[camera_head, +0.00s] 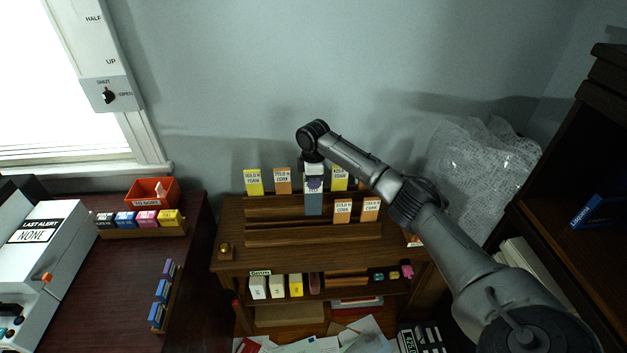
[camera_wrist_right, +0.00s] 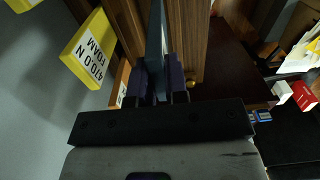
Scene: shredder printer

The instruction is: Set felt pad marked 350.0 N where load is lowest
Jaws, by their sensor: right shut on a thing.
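A blue-grey pad (camera_head: 313,206) stands upright at the middle of the wooden tiered rack (camera_head: 270,228). My right gripper (camera_head: 314,178) comes down on it from above and is shut on it. In the right wrist view the gripper's dark fingers (camera_wrist_right: 162,82) have the blue-grey pad (camera_wrist_right: 156,40) between them. The pad's label is mostly covered, so I cannot read its load. I cannot tell whether its lower edge touches the rack. My left gripper is not in view.
Yellow foam pads (camera_head: 253,182) and (camera_head: 340,177) stand in the back row with an orange cork pad (camera_head: 283,181). Orange pads (camera_head: 342,211) and (camera_head: 371,209) stand lower right. The rack's lower left tiers are bare. Bubble wrap (camera_head: 478,170) and a dark shelf (camera_head: 580,150) lie right.

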